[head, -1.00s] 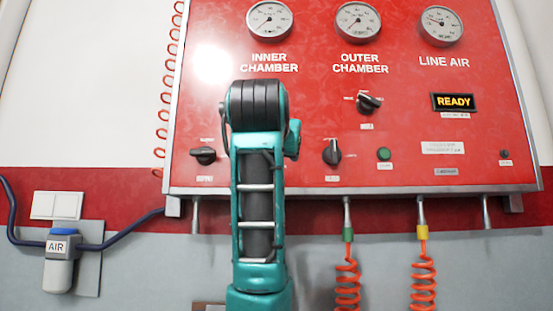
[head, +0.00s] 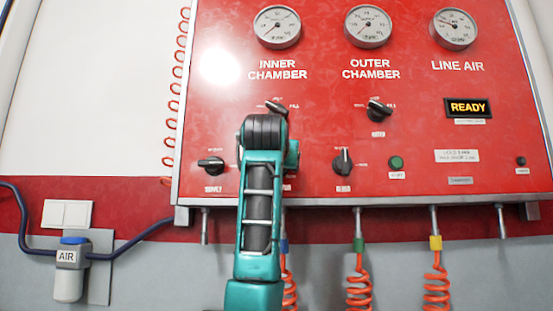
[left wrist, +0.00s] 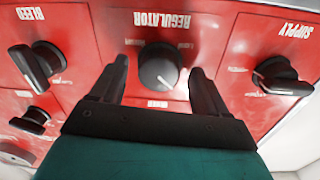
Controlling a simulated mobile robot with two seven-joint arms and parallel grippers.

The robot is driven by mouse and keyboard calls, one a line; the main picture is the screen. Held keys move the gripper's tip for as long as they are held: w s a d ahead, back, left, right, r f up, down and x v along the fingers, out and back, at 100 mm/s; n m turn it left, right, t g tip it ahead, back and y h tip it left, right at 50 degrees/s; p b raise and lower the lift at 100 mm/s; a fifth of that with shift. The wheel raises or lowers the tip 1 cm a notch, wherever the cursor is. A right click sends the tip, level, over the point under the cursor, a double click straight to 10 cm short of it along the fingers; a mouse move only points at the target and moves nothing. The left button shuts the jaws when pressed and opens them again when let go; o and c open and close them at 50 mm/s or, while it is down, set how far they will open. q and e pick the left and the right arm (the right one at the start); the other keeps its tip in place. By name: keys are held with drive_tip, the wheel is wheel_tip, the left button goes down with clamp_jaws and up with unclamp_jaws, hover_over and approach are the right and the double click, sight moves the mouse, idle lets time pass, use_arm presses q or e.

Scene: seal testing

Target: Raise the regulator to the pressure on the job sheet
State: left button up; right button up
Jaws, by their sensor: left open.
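The regulator knob (left wrist: 159,66) is round and dark with a pale mark, under the upside-down word REGULATOR in the left wrist view. My left gripper (left wrist: 160,78) is open, one finger on each side of the knob; I cannot tell whether they touch it. In the head view my teal arm hides the regulator and the gripper. The line air gauge (head: 455,29), inner chamber gauge (head: 277,27) and outer chamber gauge (head: 368,26) are at the top of the red panel (head: 330,120). A small white label (head: 456,156) on the panel is too blurred to read fully. My right gripper is not in view.
The supply knob (left wrist: 282,77) and bleed knob (left wrist: 38,65) flank the regulator. A green button (head: 396,162), a lit READY display (head: 468,107) and an outer chamber selector (head: 379,110) are to its right. Orange coiled hoses (head: 359,285) hang below. An AIR filter unit (head: 68,270) is at left.

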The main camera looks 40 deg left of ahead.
use_arm(q)
drive_tip(key=shift+w+a, duration=0.25)
drive_tip(key=shift+w, duration=0.15)
drive_tip(key=c, duration=1)
drive_tip(key=shift+o, duration=0.2)
drive_tip(key=m, duration=0.5)
drive_tip(key=shift+f, duration=0.1)
drive_tip(key=o, duration=1)
drive_tip(key=shift+d, duration=0.1)
drive_tip(key=shift+c, duration=0.2)
drive_tip(key=b+v, duration=0.3)
drive_tip(key=v, duration=1)
drive_tip(key=shift+r, duration=0.25)
